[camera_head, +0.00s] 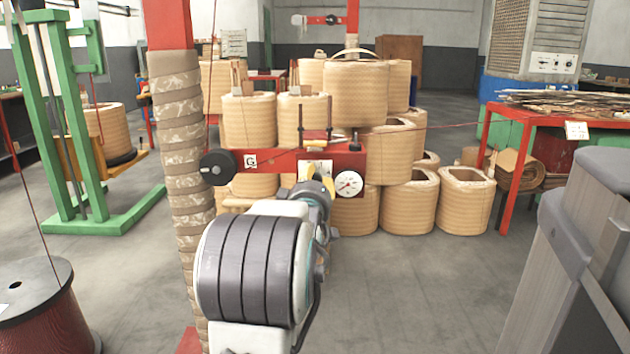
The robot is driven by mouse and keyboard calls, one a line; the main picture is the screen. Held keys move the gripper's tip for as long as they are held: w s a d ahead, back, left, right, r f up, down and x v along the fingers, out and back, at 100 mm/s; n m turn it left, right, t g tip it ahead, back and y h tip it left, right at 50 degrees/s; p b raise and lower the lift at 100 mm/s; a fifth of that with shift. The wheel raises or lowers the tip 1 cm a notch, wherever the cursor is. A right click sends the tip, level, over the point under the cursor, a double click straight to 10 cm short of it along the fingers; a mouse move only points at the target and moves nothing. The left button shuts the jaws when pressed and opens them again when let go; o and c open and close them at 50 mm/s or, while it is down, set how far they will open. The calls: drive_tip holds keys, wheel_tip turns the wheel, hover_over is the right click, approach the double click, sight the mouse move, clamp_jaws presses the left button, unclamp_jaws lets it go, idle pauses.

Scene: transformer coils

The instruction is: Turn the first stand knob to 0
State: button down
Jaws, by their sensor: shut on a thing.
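The near stand is a red horizontal box (268,161) fixed by a wrapped red post, with a black wheel at its left end and a round white dial gauge (348,184) low on its right. My gripper (312,178) reaches forward to the front of this box, just left of the gauge. Its yellow fingers are shut on the stand knob, which is mostly hidden behind the gripper and my wrist. A white plate (317,166) shows just above the fingers. The knob's pointer and its setting cannot be read from here.
The wrapped post (181,150) stands close left of my arm. A wire spool (40,310) is at the lower left, near a green frame (57,120). Several tan coils (385,205) are stacked behind the stand. A red table (560,117) stands at right. Floor between is clear.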

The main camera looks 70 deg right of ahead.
drive_tip(key=shift+w+r, duration=0.1)
drive_tip(key=shift+r, duration=0.15)
drive_tip(key=c, duration=1.3)
unclamp_jaws()
drive_tip(key=o, duration=0.4)
drive_tip(key=shift+f, duration=0.2)
drive_tip(key=v, duration=1.2)
drive_tip(key=shift+r, duration=0.1)
drive_tip(key=shift+o, duration=0.4)
